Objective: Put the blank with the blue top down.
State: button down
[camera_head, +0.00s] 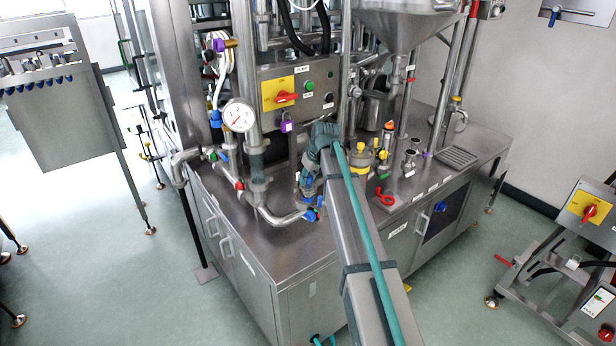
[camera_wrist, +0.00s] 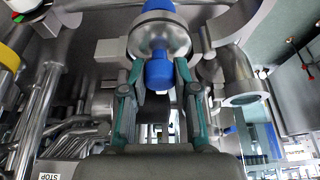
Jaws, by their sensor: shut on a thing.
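My gripper (camera_wrist: 159,76) shows in the wrist view with its two teal fingers closed on the blank with the blue top. The blank's round metal body (camera_wrist: 157,37) sits just beyond the fingertips, and a blue part (camera_wrist: 158,73) lies between them. More blue shows at the blank's far side, at the top edge of the picture. In the head view my arm reaches over the steel bench, and my gripper (camera_head: 309,187) points down near the bent pipe at its front left. The blank cannot be told clearly there from the blue parts nearby.
The steel bench top (camera_head: 250,236) is bare at the front left corner. A pressure gauge (camera_head: 238,116) and a bent pipe (camera_head: 275,214) stand left of my gripper. A red clamp (camera_head: 386,197) and a yellow-topped fitting (camera_head: 361,153) are to the right. A control box (camera_head: 296,90) is behind.

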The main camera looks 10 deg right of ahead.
jog(key=shift+f, duration=0.15)
jog(key=c, duration=0.9)
grip_release()
jog(key=b+v, duration=0.2)
jog(key=v, duration=1)
jog(key=shift+r+b, duration=0.25)
jog(key=shift+b, duration=0.1)
